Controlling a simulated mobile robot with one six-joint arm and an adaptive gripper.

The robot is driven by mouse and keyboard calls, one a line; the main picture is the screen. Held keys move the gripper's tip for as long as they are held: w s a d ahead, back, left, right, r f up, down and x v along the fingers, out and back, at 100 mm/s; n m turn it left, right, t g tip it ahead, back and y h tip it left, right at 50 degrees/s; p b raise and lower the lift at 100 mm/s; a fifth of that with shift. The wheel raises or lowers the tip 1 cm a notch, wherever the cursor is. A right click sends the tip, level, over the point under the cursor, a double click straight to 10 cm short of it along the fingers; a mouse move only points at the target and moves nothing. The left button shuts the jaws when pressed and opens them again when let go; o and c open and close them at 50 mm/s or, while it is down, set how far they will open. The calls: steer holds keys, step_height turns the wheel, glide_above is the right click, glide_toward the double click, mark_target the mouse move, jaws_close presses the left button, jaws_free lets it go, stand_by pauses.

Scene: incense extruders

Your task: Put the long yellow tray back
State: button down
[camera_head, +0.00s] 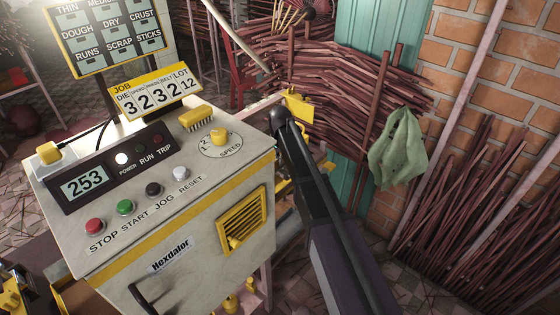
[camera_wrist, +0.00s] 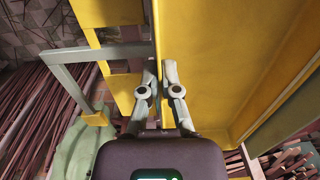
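The long yellow tray (camera_wrist: 220,60) fills the upper right of the wrist view, with its channel running away from my gripper. My gripper (camera_wrist: 161,72) has its two fingers close together, one on each side of the tray's near left wall, and appears shut on that wall. Whether the tray rests on a support cannot be told.
The extruder cabinet (camera_head: 180,215) with buttons and displays stands left of my arm. A grey bracket with a yellow end (camera_wrist: 95,118) is left of the tray. A green cloth (camera_head: 397,148) hangs by bundles of brown sticks (camera_head: 500,215). Sticks also lie on the floor.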

steer(key=shift+f, duration=0.15)
steer(key=c, duration=0.8)
jaws_free()
step_height(320, 180, up, 12)
steer(key=p, duration=1.2)
steer(key=shift+s+d, duration=0.1)
steer(key=s+d+n, duration=0.7)
steer(key=s+d, duration=1.6)
steer(key=s, duration=0.2)
steer(key=shift+s+n, duration=0.3)
steer(key=shift+s, duration=0.1)
